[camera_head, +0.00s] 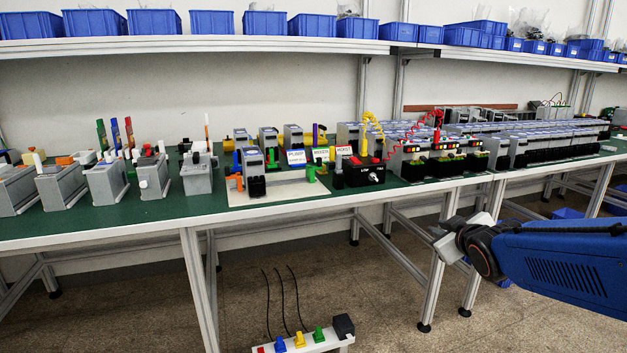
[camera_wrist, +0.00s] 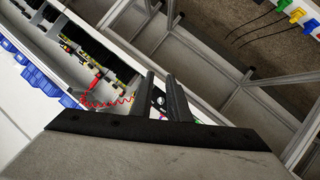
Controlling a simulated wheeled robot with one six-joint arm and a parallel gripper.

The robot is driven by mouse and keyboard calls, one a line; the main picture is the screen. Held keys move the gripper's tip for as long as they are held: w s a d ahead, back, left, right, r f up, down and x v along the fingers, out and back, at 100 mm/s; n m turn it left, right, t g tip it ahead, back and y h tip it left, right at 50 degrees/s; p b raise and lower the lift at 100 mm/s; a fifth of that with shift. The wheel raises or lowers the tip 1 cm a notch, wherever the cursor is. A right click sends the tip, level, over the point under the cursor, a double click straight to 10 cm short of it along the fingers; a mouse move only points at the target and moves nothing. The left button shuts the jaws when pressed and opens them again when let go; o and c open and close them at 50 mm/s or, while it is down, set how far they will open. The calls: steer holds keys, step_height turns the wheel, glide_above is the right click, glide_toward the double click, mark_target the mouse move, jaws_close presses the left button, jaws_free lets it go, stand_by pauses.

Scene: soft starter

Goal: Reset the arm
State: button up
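My arm (camera_head: 565,258) is blue and reaches in from the right edge in the head view, in front of the table. Its end points left, and my gripper (camera_wrist: 160,80) shows in the wrist view as two dark fingers. A narrow gap lies between the fingers, with background showing through it and nothing seen held. In the head view the fingers are too small and turned to make out clearly. The gripper end is near the front edge of the green-topped table (camera_head: 150,218), and appears apart from the things on it.
Grey soft-starter units (camera_head: 115,183) stand in rows on the table. A black box with red top (camera_head: 365,172) has yellow and red coiled cables. Blue bins (camera_head: 155,22) line the shelf above. A power strip (camera_head: 300,343) is low in front. Floor in front is mostly clear.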

steer(key=s+a+f+m+g, duration=0.1)
steer(key=s+f+m+g, duration=0.1)
steer(key=s, duration=0.8)
steer(key=s+a+f+m+g, duration=0.1)
steer(key=s+f+g, duration=0.3)
steer(key=s, duration=0.6)
steer(key=s+a+f+m+g, duration=0.1)
steer(key=s+f+m+g, duration=0.1)
steer(key=s, duration=0.8)
steer(key=shift+a+f+m+g, duration=0.3)
steer(key=shift+f+m+g, duration=0.1)
steer(key=shift+f+m, duration=0.2)
